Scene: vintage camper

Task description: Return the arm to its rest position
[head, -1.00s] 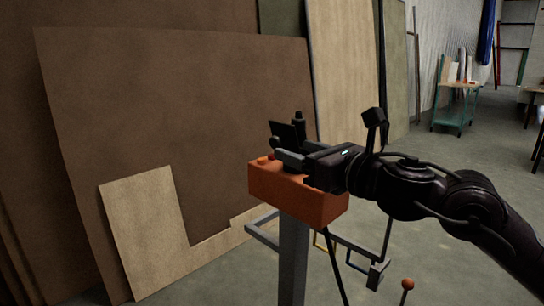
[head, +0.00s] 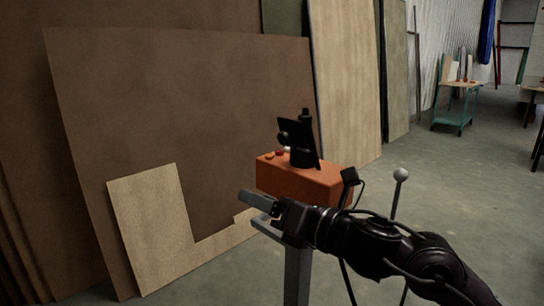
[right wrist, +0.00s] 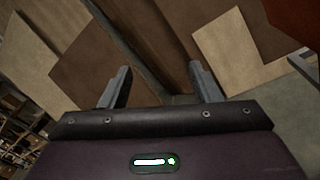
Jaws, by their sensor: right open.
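My right gripper (head: 260,199) is in the head view, in front of and below the left end of an orange box (head: 300,183) on a grey post (head: 297,272). It is apart from the box as far as I can tell. In the right wrist view its two grey fingers (right wrist: 160,88) stand wide apart with nothing between them. My right arm comes in from the lower right. My left gripper is not in view.
The orange box carries a black upright device (head: 299,143) and small red buttons. Brown boards (head: 190,120) lean on the wall behind. A lever with a ball knob (head: 401,175) stands right of the box. A teal cart (head: 455,105) is far back right on open floor.

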